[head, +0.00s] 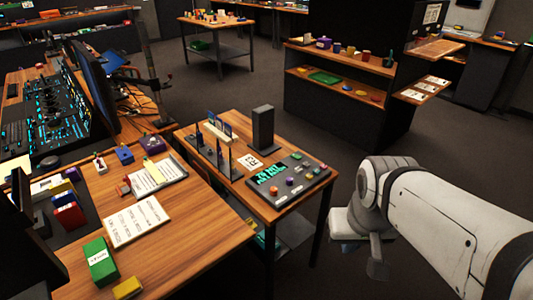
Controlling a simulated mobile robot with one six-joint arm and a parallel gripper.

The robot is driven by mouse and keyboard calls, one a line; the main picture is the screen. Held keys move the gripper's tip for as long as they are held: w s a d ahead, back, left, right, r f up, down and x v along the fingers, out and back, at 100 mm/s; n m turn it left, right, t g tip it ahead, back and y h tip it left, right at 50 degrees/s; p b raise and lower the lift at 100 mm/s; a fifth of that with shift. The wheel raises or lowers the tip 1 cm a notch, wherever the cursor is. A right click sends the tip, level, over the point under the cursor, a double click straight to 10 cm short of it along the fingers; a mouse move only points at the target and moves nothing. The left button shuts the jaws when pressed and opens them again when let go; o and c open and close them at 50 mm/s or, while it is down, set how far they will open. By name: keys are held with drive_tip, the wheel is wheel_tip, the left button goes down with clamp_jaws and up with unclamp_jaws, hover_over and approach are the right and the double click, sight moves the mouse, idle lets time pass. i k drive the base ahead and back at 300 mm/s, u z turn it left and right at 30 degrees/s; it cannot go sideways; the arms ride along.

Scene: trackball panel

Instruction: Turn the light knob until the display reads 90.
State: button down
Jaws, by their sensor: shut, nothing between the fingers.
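The control panel (262,196) is a dark slab on the small wooden table. Its display (270,172) shows teal characters too small to read surely. Small knobs or buttons sit on the panel: a red one (273,190), a purple one (289,182), and green and orange-red ones toward the right. I cannot tell which is the light knob. My gripper (377,264) hangs at the end of my white arm, right of the table and apart from the panel. It looks shut and empty, though its fingertips are small and dim.
A black upright box (263,129) stands behind the panel, with a rack of upright posts (222,145) to its left. A larger desk (190,222) with papers and boxes lies to the left. A shelf unit (345,92) stands behind. The floor between is clear.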

sight(273, 189)
drive_tip(key=u, duration=0.35)
drive_tip(key=i, duration=1)
drive_tip(key=k, duration=0.8)
drive_tip(key=z, duration=0.05)
drive_tip(key=i, duration=0.4)
drive_tip(key=u, duration=0.1)
